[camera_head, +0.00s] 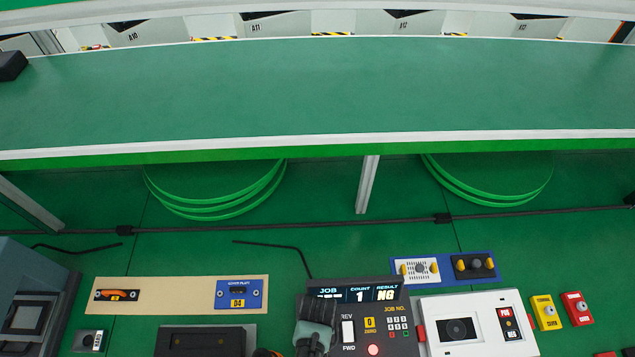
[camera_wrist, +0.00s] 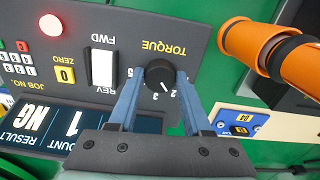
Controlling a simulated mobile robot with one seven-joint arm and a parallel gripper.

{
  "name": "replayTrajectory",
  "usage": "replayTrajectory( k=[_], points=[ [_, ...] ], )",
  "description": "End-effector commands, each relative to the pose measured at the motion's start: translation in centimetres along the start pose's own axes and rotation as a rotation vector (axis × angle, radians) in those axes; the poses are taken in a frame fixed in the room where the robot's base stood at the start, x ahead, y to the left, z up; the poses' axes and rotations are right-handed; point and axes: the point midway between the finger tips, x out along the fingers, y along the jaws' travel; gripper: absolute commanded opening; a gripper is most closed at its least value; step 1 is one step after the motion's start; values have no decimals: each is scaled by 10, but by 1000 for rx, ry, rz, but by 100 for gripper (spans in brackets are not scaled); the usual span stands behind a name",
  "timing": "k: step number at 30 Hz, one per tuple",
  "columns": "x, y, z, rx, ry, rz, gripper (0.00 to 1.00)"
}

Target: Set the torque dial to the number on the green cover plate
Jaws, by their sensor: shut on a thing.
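The torque dial (camera_wrist: 158,74) is a black round knob under the word TORQUE on the grey controller panel (camera_wrist: 205,22), upside down in the wrist view. Its white mark points down-right, close to the 3; a 2 shows beside it. My gripper (camera_wrist: 160,80) has its two blue fingers on either side of the knob, shut on it. In the head view the back of my gripper (camera_head: 314,335) covers the dial. I cannot make out a green cover plate; a blue plate (camera_head: 239,293) marked 04 sits on a beige board, and also shows in the wrist view (camera_wrist: 240,123).
The controller display (camera_head: 355,293) shows COUNT 1 and RESULT NG. A white rocker switch (camera_wrist: 103,68) and a lit red button (camera_wrist: 51,25) are on the same panel. An orange tool (camera_wrist: 268,50) lies close beside the panel. A white device (camera_head: 475,328) stands to the right.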

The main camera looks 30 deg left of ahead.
Motion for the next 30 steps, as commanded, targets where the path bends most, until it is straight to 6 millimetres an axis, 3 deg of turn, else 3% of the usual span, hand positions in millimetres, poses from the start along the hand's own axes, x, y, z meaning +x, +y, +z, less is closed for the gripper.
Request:
replayTrajectory(
  k=[13, 14, 18, 30],
  points=[
    [0, 0, 0, -9, 0, 0, 0],
    [0, 0, 0, -9, 0, 0, 51],
    [0, 0, 0, -9, 0, 0, 76],
    [-4, 0, 0, -9, 1, 0, 79]
  ],
)
